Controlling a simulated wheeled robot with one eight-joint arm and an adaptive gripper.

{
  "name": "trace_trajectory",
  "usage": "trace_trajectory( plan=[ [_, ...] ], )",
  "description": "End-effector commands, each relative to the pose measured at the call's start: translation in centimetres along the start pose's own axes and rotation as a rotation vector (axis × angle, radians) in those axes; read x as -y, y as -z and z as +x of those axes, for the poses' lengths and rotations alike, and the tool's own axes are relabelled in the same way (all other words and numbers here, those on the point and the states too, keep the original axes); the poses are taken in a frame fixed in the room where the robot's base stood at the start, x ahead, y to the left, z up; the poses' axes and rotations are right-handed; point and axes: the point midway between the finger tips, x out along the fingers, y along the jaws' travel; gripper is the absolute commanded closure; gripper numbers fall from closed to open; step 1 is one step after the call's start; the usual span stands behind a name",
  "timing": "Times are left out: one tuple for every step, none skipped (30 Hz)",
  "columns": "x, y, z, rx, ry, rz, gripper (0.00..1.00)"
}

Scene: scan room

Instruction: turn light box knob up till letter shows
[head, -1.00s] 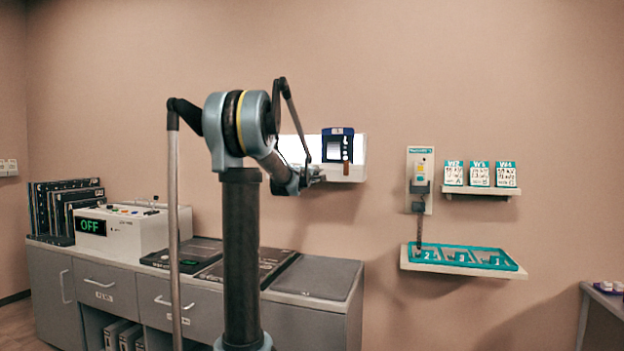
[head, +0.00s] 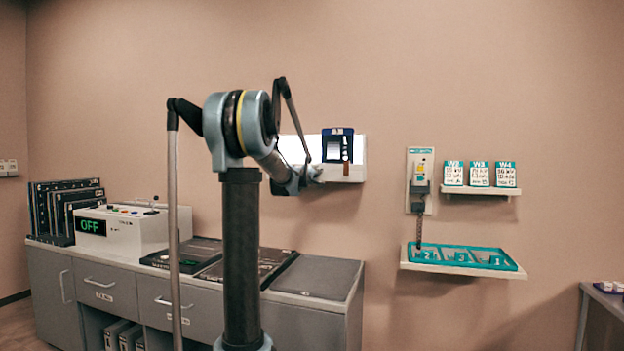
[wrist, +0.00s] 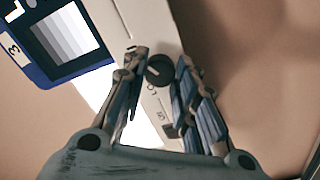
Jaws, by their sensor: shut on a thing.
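The light box (head: 358,172) is a white unit on the wall, partly hidden behind my arm in the head view. Its lit panel (wrist: 100,92) glows white in the wrist view. A round dark knob (wrist: 158,70) with a pale pointer mark sits on the box's side strip. My gripper (wrist: 161,66) has its two fingers on either side of the knob and is shut on it. A blue-framed card (wrist: 62,36) with a grey step scale and the number 3 is on the box. I cannot make out a letter on it.
A counter (head: 315,275) at the left holds a white console (head: 125,232) reading OFF, and dark folders (head: 65,205). To the right are a wall-mounted handset unit (head: 420,180), a shelf of cards (head: 481,190) and a teal tray (head: 460,257). The wall between is bare.

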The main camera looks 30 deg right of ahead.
Motion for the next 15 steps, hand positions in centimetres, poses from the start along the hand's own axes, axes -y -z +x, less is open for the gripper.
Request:
trace_trajectory(
  plan=[
    [0.29,0.00,-0.12,-0.003,0.003,0.002,0.97],
    [0.30,0.01,-0.11,-0.003,0.003,0.002,0.97],
    [0.30,0.01,-0.11,-0.003,0.003,0.002,0.97],
    [0.30,0.01,-0.11,-0.003,0.003,0.002,0.71],
    [0.29,0.01,-0.11,-0.003,0.003,0.002,0.64],
    [0.28,0.01,-0.10,-0.003,0.003,0.002,0.55],
    [0.25,0.01,-0.09,-0.002,0.002,0.001,0.52],
    [0.22,0.01,-0.08,-0.002,0.002,0.001,0.52],
    [0.19,0.00,-0.08,-0.002,0.002,0.001,0.52],
    [0.16,0.00,-0.07,-0.002,0.002,0.001,0.52],
    [0.14,0.00,-0.06,-0.002,0.001,0.001,0.52],
    [0.12,-0.01,-0.05,-0.001,0.001,0.000,0.52],
    [0.11,-0.01,-0.05,-0.001,0.001,0.000,0.52],
    [0.09,-0.01,-0.04,-0.001,0.001,0.000,0.52],
    [0.08,-0.01,-0.04,-0.001,0.001,0.000,0.52]
  ],
)
